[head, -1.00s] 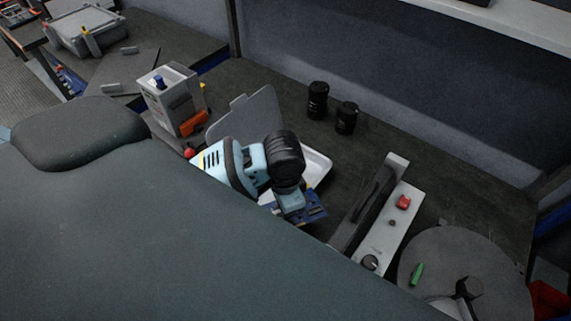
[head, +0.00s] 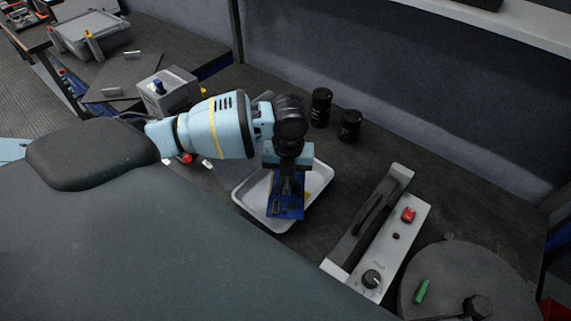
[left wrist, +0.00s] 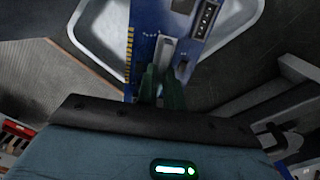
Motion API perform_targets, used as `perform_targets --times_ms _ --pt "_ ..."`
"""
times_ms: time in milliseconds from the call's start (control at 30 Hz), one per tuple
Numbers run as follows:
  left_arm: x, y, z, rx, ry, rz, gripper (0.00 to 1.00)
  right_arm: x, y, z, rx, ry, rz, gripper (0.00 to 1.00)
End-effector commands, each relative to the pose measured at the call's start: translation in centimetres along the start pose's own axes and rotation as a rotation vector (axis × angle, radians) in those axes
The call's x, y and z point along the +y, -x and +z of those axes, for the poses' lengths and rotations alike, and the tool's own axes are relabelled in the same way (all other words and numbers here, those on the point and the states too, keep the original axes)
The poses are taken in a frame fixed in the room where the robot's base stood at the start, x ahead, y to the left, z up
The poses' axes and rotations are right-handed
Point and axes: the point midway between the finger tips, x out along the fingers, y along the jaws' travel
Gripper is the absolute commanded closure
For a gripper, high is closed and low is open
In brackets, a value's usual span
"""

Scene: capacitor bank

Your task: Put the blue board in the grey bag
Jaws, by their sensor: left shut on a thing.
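The blue board (head: 286,206) is in the jaws of my left gripper (head: 288,172), over the white tray in the head view. In the left wrist view the board (left wrist: 180,20) stands out between the fingers (left wrist: 163,86), which are shut on it. I cannot tell how high the board is above the tray. A flat grey piece (head: 228,174), which may be the grey bag, lies behind and left of the tray; my left arm hides much of it. My right gripper is not in view.
The white tray (head: 250,198) sits on the dark bench. Two black cylinders (head: 321,106) stand behind. A grey box with a blue knob (head: 167,92) is at left. A panel with a red button (head: 408,215) and a round grey disc (head: 450,270) are at right.

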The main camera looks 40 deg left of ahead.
Motion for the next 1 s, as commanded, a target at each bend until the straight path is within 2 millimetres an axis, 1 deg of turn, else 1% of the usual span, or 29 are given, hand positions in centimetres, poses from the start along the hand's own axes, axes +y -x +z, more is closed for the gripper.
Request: perform_targets --times_ms 33,100,200,300,400,500,667,767,1000 --pt "0.2 0.2 0.8 -0.004 -0.083 0.000 1.00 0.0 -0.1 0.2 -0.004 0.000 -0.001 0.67" --pt "0.5 0.4 1.6 -0.004 -0.204 0.001 1.00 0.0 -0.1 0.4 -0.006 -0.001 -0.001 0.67" --pt "0.8 0.8 2.7 -0.005 -0.357 -0.002 1.00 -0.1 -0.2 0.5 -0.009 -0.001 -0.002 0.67" --pt "1.1 1.1 3.4 -0.005 -0.475 -0.004 1.00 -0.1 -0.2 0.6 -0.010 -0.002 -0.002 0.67" --pt "1.3 1.2 3.9 -0.006 -0.554 -0.006 1.00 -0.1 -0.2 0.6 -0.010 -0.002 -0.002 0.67" --pt "1.4 1.4 4.2 -0.006 -0.597 -0.007 1.00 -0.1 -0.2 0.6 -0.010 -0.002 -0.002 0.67" --pt "1.4 1.4 4.2 -0.007 -0.614 -0.008 1.00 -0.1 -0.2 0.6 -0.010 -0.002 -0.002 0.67" --pt "1.4 0.7 4.2 -0.004 -0.613 -0.007 1.00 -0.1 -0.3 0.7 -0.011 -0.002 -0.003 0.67" --pt "1.4 -3.3 4.2 -0.003 -0.610 -0.007 1.00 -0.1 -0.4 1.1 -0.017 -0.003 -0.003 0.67"
